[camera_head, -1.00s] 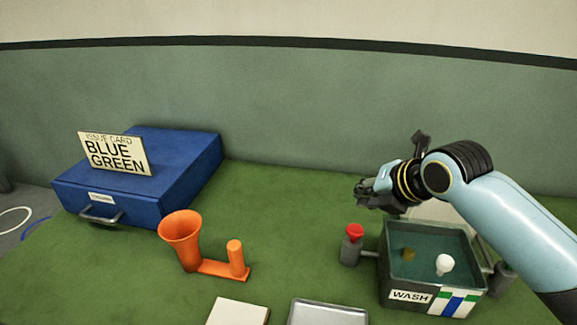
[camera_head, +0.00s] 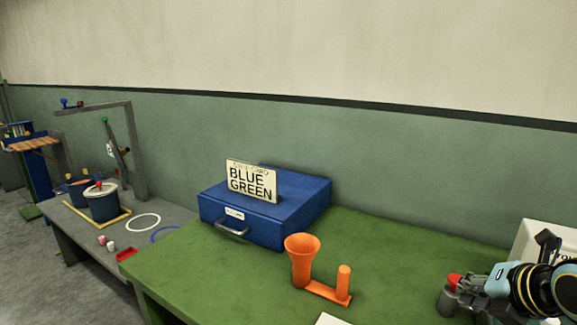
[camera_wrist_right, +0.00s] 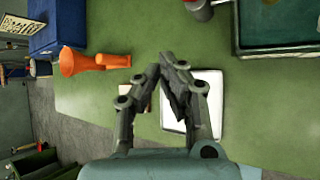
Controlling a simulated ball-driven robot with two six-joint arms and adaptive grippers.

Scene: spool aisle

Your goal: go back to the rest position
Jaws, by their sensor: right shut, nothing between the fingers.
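My right gripper (camera_head: 476,304) is at the lower right edge of the head view, next to a grey holder with a red top (camera_head: 454,281). In the right wrist view its fingers (camera_wrist_right: 163,68) are shut tip to tip with nothing between them, above the green bench top (camera_wrist_right: 110,92). A white-bottomed tray (camera_wrist_right: 206,98) shows just right of the fingers. Most of my right arm is cut off by the picture edge. My left gripper is not in view.
A blue drawer box (camera_head: 297,206) bears a BLUE GREEN card (camera_head: 251,180). An orange funnel stand (camera_head: 302,262) is in front of it. A wash bin (camera_wrist_right: 242,50) is at the upper right of the wrist view. A grey table (camera_head: 75,232) stands at the left.

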